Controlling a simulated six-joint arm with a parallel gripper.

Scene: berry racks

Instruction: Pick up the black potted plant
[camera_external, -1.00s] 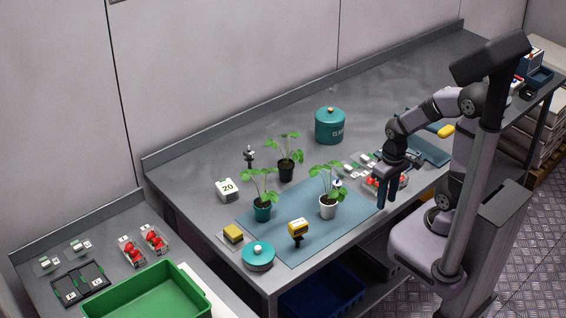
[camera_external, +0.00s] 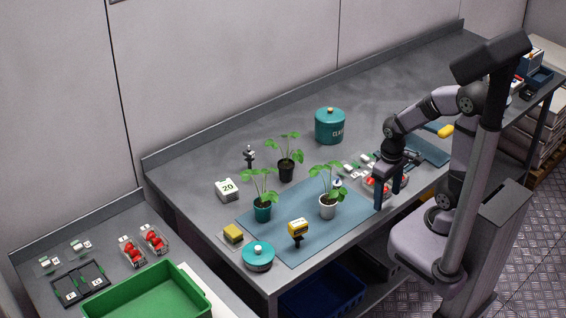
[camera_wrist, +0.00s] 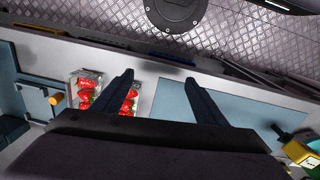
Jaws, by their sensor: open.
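The black potted plant (camera_external: 286,171) stands upright on the grey bench, just behind the blue mat (camera_external: 318,232). Its green leaves spread above the dark pot. My gripper (camera_external: 389,202) is open and empty, pointing down near the bench's front edge, well to the right of the plant. In the wrist view its two dark fingers (camera_wrist: 163,88) are spread apart with nothing between them. The black plant is not visible in the wrist view.
A white-potted plant (camera_external: 327,207) and a teal-potted plant (camera_external: 262,210) stand on the mat. A yellow device (camera_external: 298,229), a teal lidded dish (camera_external: 258,256) and a teal canister (camera_external: 329,127) are nearby. Strawberry boxes (camera_wrist: 86,90) lie beside my gripper.

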